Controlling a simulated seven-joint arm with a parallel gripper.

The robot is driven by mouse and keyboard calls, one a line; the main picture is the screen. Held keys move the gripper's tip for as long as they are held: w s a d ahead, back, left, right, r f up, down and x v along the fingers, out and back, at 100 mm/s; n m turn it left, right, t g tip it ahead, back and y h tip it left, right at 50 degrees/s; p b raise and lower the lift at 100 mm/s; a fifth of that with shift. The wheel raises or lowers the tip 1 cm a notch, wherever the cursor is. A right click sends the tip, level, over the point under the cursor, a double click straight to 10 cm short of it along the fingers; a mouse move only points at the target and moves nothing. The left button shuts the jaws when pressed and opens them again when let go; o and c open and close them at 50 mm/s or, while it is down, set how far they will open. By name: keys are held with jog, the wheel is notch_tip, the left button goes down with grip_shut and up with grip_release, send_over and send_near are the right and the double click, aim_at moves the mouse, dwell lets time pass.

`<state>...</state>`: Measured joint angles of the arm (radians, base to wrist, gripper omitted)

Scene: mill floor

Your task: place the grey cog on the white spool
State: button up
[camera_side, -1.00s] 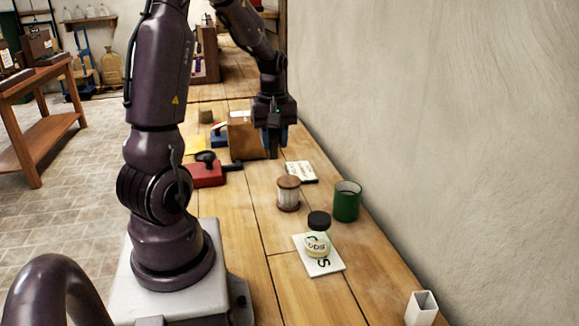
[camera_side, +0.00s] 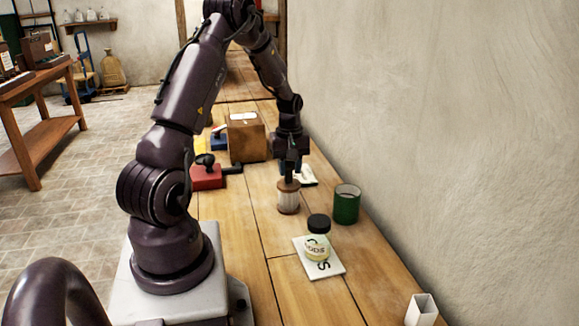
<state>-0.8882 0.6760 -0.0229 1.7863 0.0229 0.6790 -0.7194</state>
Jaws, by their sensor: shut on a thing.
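The white spool (camera_side: 288,201) stands upright on the wooden bench, with brown ends and a pale wound middle. My gripper (camera_side: 289,177) points down right above the spool, its fingertips close to the spool's top. It is shut on a small dark thing, which I take to be the grey cog; it is too small and too covered by the fingers to make out its shape. I cannot tell whether it touches the spool.
A green cup (camera_side: 346,206) stands right of the spool. A black-lidded jar (camera_side: 317,247) stands on a lettered white card (camera_side: 329,267) in front. A red tool (camera_side: 207,178) and brown box (camera_side: 246,142) are behind left. A white open box (camera_side: 422,309) sits front right.

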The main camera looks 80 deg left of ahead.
jog(key=shift+f, duration=0.1)
jog(key=o, duration=0.9)
notch_tip(320, 180, up, 12)
jog(key=w+d+r+m+t, duration=0.1)
jog(key=w+d+r+m, duration=0.1)
jog(key=d+r+m, duration=0.35)
jog(key=s+d+r+m+t, duration=0.1)
jog(key=s+d+r+m, duration=0.1)
jog(key=d, duration=0.6)
jog(key=s+d+r+m+t, duration=0.1)
jog(key=s+d+m, duration=0.3)
jog(key=d, duration=0.5)
jog(key=s+d+r+m+t, duration=0.2)
jog(key=d+m, duration=0.4)
jog(key=d, duration=0.3)
jog(key=shift+s+d+r+m+t, duration=0.25)
jog(key=shift+s+r+t, duration=0.1)
jog(key=shift+s, duration=0.35)
